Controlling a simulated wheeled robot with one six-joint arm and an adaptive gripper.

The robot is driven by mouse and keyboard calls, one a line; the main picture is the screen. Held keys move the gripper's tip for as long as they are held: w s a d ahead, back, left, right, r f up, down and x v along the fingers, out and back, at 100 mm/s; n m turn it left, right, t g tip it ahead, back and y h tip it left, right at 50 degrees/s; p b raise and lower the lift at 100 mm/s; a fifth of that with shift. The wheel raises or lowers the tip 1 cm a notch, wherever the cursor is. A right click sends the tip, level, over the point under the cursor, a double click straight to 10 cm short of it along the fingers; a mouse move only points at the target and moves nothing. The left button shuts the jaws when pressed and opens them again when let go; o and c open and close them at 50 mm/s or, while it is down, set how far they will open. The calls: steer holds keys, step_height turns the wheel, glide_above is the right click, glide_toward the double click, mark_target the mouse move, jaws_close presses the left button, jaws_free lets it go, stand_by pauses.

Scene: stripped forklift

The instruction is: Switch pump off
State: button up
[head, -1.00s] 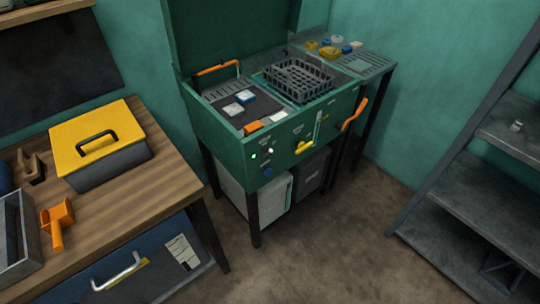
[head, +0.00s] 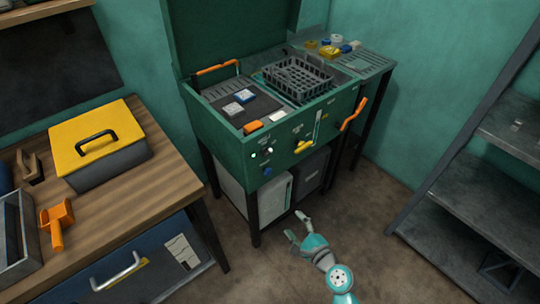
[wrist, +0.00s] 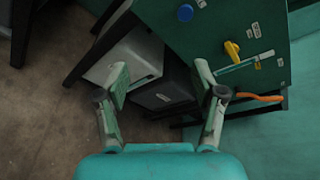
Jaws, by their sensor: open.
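The green washing station (head: 225,148) stands against the wall with its lid raised. Its front panel carries a blue knob (head: 267,170), a yellow handle (head: 303,146) and small white labels too small to read in the head view. The blue knob (wrist: 185,13) and yellow handle (wrist: 232,50) also show at the top of the wrist view. I cannot tell which control is the pump's. My gripper (head: 298,227) is open and empty, in front of and below the panel, apart from it. In the wrist view its fingers (wrist: 160,82) are spread wide.
An orange lever (head: 354,115) sticks out at the station's right end. A wooden workbench (head: 165,170) with a yellow-lidded toolbox (head: 97,135) stands at left. Grey shelves (head: 480,195) stand at right. A pale container (head: 240,190) sits under the station. The floor in front is clear.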

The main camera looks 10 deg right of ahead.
mark_target(269, 154)
steer(key=w+d+r+m+t+y, duration=0.1)
steer(key=w+r+m+y, duration=0.1)
steer(key=w+r, duration=0.4)
steer(key=w+d+r+m+t+y, duration=0.1)
steer(key=w+r+m+y, duration=0.2)
steer(key=w, duration=0.5)
steer(key=shift+h, duration=0.7)
steer(key=x, duration=1.1)
steer(key=shift+s+a+r, duration=0.15)
steer(key=shift+s+a, duration=0.05)
steer(key=shift+a, duration=0.05)
steer(key=shift+n, duration=0.3)
steer(key=c, duration=1.1)
